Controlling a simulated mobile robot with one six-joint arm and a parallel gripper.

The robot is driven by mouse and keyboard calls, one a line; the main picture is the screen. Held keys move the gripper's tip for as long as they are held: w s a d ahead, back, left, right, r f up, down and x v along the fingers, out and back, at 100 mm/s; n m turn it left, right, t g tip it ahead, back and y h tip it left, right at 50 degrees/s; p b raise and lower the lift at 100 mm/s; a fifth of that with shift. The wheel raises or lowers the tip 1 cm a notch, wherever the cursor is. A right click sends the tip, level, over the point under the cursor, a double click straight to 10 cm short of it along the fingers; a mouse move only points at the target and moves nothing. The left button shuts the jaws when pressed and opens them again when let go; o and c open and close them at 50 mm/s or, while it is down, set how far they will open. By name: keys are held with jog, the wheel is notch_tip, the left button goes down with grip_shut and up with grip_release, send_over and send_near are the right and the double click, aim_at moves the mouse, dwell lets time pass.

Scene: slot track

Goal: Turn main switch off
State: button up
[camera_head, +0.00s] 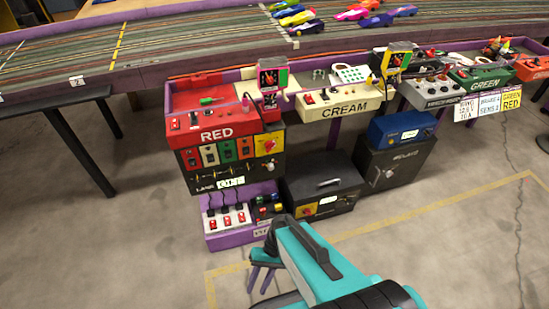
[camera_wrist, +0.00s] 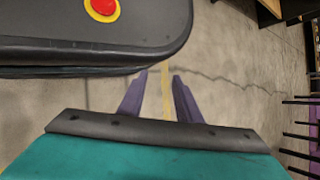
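No label reading main switch can be made out. A red rotary knob on a yellow plate (camera_head: 269,144) sits at the right of the black panel below the RED box. A similar red knob on a yellow plate (camera_head: 306,210) is on the front of a black case lower down. I cannot tell which is the main switch or how either knob is turned. My gripper (camera_head: 259,284), with purple fingers, is in front of and below both, apart from them. In the wrist view my gripper (camera_wrist: 159,76) is open and empty, its fingers over bare floor.
The RED box (camera_head: 215,136) and CREAM box (camera_head: 345,110) hang along the slot track table (camera_head: 150,55). A purple switch box (camera_head: 240,240) sits low at left. The black case (camera_head: 330,180) and a blue box (camera_head: 400,130) stand right of it. Concrete floor in front is clear.

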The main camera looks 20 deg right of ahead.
jog(key=s+d+r+h+p, duration=0.1)
jog(key=d+r+h+p, duration=0.2)
jog(key=r+p, duration=1)
jog(key=s+d+r+h+p, duration=0.1)
jog(key=d+r+h+p, duration=0.2)
jog(key=d+r+p, duration=0.6)
notch_tip(320, 180, up, 4)
jog(key=p, duration=0.7)
jog(key=shift+f+n, duration=0.15)
jog(key=shift+n, duration=0.25)
